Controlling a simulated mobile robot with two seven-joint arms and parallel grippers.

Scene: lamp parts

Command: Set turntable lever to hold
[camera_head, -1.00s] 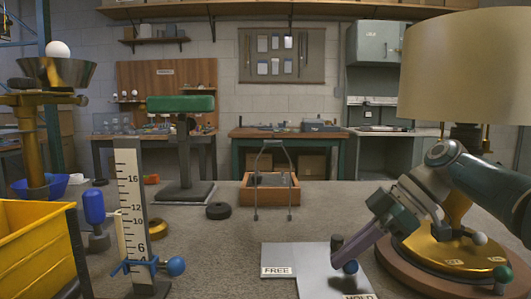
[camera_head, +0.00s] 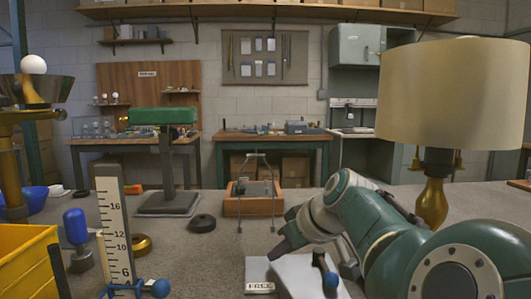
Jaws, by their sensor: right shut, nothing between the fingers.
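The lever has a blue ball knob (camera_head: 331,281) and a dark upright post (camera_head: 318,256) on a pale plate (camera_head: 297,272) near the bottom centre. The FREE label (camera_head: 260,287) is at the plate's left front. No HOLD label shows now. My right gripper (camera_head: 275,255) is shut and empty, tilted down to the left, over the plate's back left edge and left of the knob, apart from it. The lamp (camera_head: 432,205) with a large cream shade (camera_head: 450,95) stands at right; my right arm hides its turntable base. My left gripper is not in view.
A wooden tray (camera_head: 232,207) with a wire frame stands behind the plate. A black ring (camera_head: 202,222), a green-topped stand (camera_head: 165,200), a height scale (camera_head: 114,232) and a yellow bin (camera_head: 25,262) are to the left. The tabletop between scale and plate is clear.

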